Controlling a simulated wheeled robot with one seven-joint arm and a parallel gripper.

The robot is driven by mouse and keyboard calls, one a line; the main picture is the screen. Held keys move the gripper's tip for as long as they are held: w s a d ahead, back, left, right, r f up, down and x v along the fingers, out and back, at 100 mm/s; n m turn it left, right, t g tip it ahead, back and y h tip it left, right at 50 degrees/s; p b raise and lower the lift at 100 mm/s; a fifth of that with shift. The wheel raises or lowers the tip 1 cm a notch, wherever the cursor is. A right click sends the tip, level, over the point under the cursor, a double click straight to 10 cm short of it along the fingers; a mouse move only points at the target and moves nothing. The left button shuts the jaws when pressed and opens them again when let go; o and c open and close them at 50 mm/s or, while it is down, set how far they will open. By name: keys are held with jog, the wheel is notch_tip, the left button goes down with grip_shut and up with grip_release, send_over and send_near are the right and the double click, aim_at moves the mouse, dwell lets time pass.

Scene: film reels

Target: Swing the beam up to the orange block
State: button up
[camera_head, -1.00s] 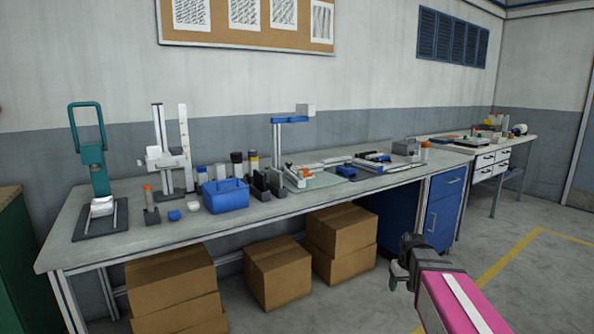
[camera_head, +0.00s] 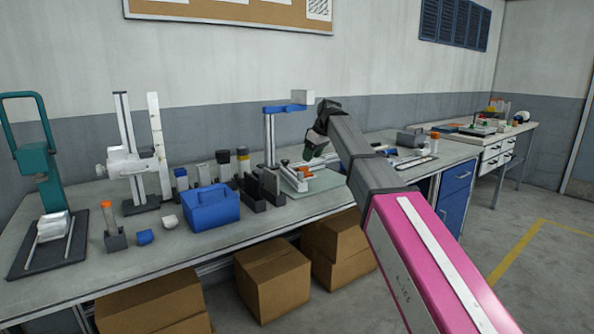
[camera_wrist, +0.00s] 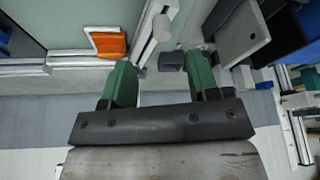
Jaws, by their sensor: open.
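The orange block (camera_wrist: 110,45) sits at a pale rail near the top left of the wrist view. It shows small and orange in the head view (camera_head: 305,173), on the fixture on the pale green plate.
A blue-armed stand (camera_head: 270,135) with a grey block rises close left of my gripper. Dark holders (camera_head: 262,188) and a blue box (camera_head: 212,207) stand to the left on the bench. A grey case (camera_head: 410,138) is behind my arm. Cardboard boxes (camera_head: 272,280) are under the bench.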

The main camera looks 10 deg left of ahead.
aim_at(300, 173)
jog(key=x, duration=0.3)
jog(key=a+x, duration=0.1)
jog(key=x, duration=0.6)
jog(key=shift+w+a+r, duration=0.2)
jog(key=shift+w+r, duration=0.05)
